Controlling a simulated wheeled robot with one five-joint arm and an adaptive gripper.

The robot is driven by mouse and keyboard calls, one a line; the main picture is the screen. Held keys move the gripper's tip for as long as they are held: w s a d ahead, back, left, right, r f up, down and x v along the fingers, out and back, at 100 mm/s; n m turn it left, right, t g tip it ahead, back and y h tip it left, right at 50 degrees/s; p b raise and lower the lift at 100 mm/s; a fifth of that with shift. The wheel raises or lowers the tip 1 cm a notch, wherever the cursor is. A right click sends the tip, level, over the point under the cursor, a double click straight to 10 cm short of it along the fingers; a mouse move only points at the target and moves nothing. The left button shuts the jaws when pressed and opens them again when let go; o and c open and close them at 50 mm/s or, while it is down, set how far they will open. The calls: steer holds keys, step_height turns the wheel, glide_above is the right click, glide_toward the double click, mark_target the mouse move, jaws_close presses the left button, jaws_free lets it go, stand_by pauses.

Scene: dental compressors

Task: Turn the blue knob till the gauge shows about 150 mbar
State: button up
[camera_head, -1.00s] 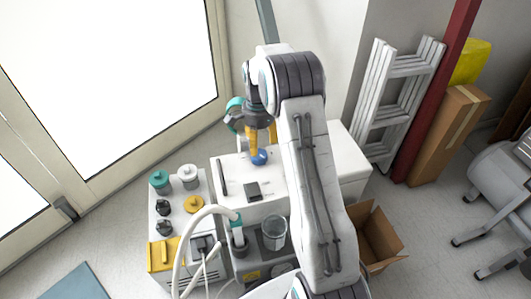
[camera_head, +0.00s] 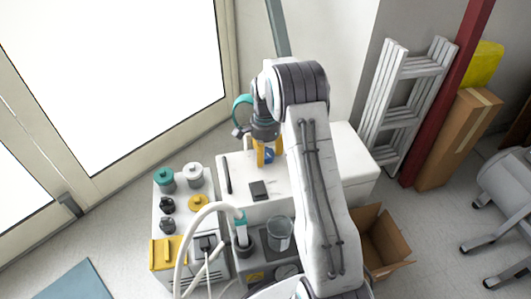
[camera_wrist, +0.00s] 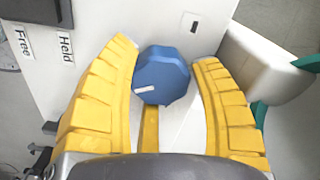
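The blue knob (camera_wrist: 161,76) stands on the white housing, between the two yellow fingers of my gripper (camera_wrist: 165,52) in the wrist view. A short white mark on the knob points to the lower left. The left finger is right at the knob's edge; a narrow gap shows at the right finger. My gripper is open around the knob. In the head view my gripper (camera_head: 267,151) is down at the knob (camera_head: 269,156), which is partly hidden by the fingers. I cannot make out a gauge reading in either view.
Labels "Free" (camera_wrist: 24,43) and "Held" (camera_wrist: 66,46) are on the housing. A clear jar (camera_head: 279,234) is in front. An open carton (camera_head: 386,244) and ladder (camera_head: 405,105) are right.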

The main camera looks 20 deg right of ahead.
mark_target(265, 152)
steer(key=c, duration=0.8)
steer(key=shift+n+p, duration=0.45)
steer(key=shift+n, duration=0.35)
steer(key=o, duration=0.9)
steer(key=shift+r, duration=0.15)
step_height(265, 152, up, 12)
steer(key=shift+f, duration=0.15)
